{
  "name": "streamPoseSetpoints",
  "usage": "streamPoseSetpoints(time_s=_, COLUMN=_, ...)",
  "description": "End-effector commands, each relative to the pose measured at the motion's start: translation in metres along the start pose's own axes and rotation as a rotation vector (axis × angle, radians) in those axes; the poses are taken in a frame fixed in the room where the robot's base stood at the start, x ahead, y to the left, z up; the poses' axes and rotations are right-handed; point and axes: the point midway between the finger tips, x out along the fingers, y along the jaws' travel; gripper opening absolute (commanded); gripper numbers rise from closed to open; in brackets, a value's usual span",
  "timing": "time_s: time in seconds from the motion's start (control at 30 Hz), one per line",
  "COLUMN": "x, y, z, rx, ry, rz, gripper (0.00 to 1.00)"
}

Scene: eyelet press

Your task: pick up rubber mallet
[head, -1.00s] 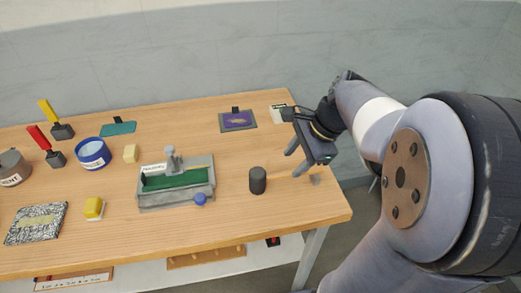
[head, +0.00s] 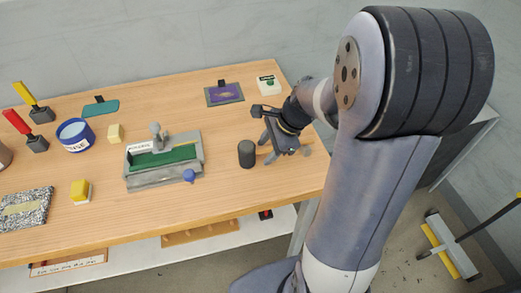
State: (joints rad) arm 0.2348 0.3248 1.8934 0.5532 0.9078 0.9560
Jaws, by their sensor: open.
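The rubber mallet (head: 247,154) shows as a dark grey cylinder-shaped head near the right end of the wooden table. A pale wooden handle, close to the table's colour, seems to run right from it, partly hidden by my gripper. My gripper (head: 267,150) is open and empty, pointing down just right of the mallet's head, with its fingers at the handle. Whether the fingers touch the handle or hang above it I cannot tell.
Left of the mallet stands a grey press (head: 165,180) with a green bed and a blue knob (head: 189,176). A purple picture (head: 224,93) and a white box (head: 268,86) lie behind. The table's right edge is close to my arm. A broom (head: 452,245) is on the floor.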

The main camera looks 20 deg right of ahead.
Motion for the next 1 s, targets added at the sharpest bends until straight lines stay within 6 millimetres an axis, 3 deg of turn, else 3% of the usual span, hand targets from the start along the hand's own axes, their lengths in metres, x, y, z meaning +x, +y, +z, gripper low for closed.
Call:
streamPoseSetpoints(time_s=0.27, x=0.0030, y=0.0001, z=-0.0001, rx=0.000, ry=0.001, rz=0.000, gripper=0.44)
streamPoseSetpoints(time_s=0.8, x=0.0027, y=0.0001, z=-0.0001, rx=0.000, ry=0.001, rz=0.000, gripper=0.00)
streamPoseSetpoints(time_s=1.0, x=0.0025, y=-0.0001, z=0.0000, rx=0.000, ry=0.001, rz=-0.001, gripper=0.00)
